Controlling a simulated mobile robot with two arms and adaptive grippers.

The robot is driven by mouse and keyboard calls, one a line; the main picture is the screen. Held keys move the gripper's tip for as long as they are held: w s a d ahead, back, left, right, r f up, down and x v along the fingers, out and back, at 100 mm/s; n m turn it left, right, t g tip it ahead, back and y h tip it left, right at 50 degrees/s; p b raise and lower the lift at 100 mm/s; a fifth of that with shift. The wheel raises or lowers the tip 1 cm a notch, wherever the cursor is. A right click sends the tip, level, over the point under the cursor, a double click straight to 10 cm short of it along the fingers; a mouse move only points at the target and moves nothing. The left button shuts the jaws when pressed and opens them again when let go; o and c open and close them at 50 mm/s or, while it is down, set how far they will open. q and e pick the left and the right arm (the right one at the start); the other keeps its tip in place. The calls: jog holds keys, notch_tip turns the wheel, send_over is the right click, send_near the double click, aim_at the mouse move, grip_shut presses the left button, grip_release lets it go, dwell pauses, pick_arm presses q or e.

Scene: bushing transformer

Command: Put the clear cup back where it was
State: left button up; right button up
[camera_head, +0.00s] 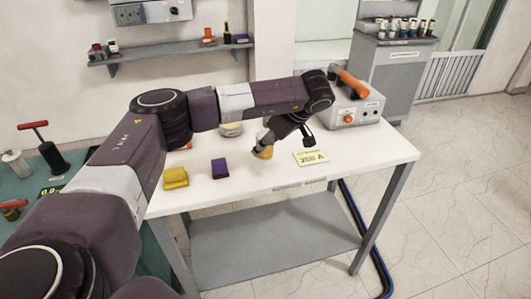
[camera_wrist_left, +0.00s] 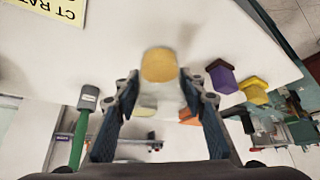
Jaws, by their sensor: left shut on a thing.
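The clear cup (camera_head: 264,153) shows a tan-yellow end or contents and sits at the tips of my left gripper (camera_head: 269,146), over the white table. In the left wrist view the same tan cup (camera_wrist_left: 159,66) lies between the two fingertips of my left gripper (camera_wrist_left: 159,84), which is shut on it. Most of its clear wall is hard to make out. I cannot tell whether its base touches the table. My right gripper is not in view.
On the white table (camera_head: 345,163) are a yellow block (camera_head: 175,178), a purple block (camera_head: 219,168), a yellow label card (camera_head: 310,157), a pale jar (camera_head: 231,129) partly behind my arm, and a grey device (camera_head: 352,108) at the back right. The front middle is clear.

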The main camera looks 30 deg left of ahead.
aim_at(265, 154)
pick_arm(q)
notch_tip(265, 154, down, 4)
jog(key=shift+r+p, duration=0.25)
jog(key=shift+p, duration=0.1)
jog(key=shift+f, duration=0.1)
jog(key=shift+f, duration=0.1)
jog(key=o, duration=1.2)
jog(key=shift+c, duration=0.2)
